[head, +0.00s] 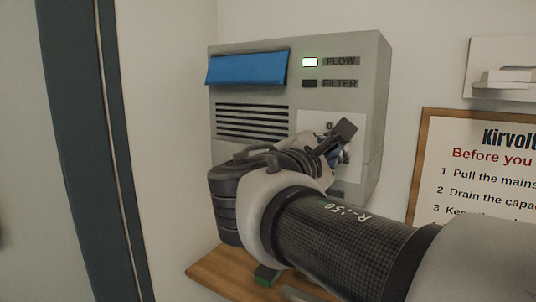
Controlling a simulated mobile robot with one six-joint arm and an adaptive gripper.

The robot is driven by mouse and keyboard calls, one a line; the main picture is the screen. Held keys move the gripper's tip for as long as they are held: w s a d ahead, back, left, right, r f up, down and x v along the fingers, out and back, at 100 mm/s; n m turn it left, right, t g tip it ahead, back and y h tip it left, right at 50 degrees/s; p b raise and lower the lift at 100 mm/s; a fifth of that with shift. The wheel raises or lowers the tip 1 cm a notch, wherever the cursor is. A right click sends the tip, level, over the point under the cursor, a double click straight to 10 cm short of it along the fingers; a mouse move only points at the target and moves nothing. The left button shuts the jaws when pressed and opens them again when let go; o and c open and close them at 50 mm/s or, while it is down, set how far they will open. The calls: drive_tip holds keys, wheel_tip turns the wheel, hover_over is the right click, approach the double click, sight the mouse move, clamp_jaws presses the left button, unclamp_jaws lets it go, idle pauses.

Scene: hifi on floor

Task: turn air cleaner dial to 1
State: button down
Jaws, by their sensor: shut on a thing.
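The air cleaner (362,100) is a grey box on the wall with a blue flap, dark vent slots and two indicator labels. My gripper (338,148) is at this plate, reaching in from the front, and is shut on the dial. The dial itself is hidden behind my fingers and wrist, so its setting and most of its markings cannot be read.
A wooden shelf (206,273) is below the air cleaner, with a small green object (265,275) on it, partly behind my arm. A wood-framed notice (480,165) hangs at the right. A dark door frame (85,150) stands at the left.

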idle(0.3)
drive_tip(key=c, duration=1.6)
unclamp_jaws()
drive_tip(key=shift+c, duration=0.2)
drive_tip(key=v, duration=1.2)
